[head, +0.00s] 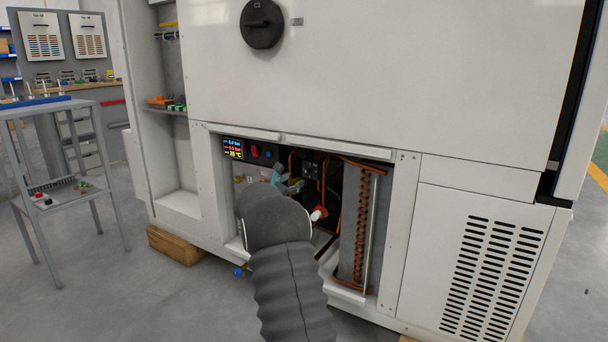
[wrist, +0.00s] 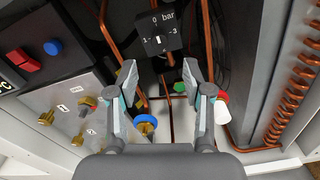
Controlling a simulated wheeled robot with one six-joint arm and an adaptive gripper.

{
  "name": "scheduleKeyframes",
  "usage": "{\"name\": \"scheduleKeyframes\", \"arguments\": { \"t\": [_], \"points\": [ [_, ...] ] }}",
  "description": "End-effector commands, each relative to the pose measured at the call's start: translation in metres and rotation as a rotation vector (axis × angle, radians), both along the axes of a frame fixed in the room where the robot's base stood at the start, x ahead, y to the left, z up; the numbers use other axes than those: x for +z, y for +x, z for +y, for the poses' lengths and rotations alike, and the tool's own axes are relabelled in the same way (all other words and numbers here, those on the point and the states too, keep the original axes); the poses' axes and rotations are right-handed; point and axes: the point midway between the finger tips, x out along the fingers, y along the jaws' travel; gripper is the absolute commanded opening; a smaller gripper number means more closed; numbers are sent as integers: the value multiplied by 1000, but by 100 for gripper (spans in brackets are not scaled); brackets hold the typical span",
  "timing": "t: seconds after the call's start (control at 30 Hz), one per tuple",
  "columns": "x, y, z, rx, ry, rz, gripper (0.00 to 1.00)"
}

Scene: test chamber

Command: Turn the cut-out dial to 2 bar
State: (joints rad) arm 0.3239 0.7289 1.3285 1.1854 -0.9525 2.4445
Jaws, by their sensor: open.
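The cut-out dial (wrist: 160,32) is on a black box at the top middle of the wrist view, with "0 bar" above and 1 and 3 at its sides. A small upright white mark shows at its middle; the number it points to is unclear. In the head view the black box (head: 311,169) sits inside the open bay, partly behind my arm. My gripper (wrist: 159,72) is open and empty, its two fingertips apart just below the dial box and not visibly touching it. It also shows small in the head view (head: 290,184).
Copper pipes and a coil (wrist: 296,90) stand to the right. A blue-topped valve (wrist: 146,125), a green cap (wrist: 180,88) and a red-and-white part (wrist: 221,108) lie around the fingers. A panel with a red switch (wrist: 25,62) and blue button (wrist: 52,47) is left.

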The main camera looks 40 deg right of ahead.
Motion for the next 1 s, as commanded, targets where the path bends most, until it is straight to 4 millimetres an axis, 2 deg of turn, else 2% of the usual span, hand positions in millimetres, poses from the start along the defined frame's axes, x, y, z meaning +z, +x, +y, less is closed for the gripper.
{"name": "scheduleKeyframes", "arguments": {
  "t": [0.2,0.4,0.6,0.9,0.93,1.0],
  "points": [
    [1,16,-39,0,0,1,50],
    [1,26,-63,0,0,0,50],
    [0,31,-74,1,0,2,50],
    [1,31,-75,2,-1,1,50],
    [1,31,-75,2,-1,1,45],
    [1,31,-75,2,-1,1,28]
  ]
}}
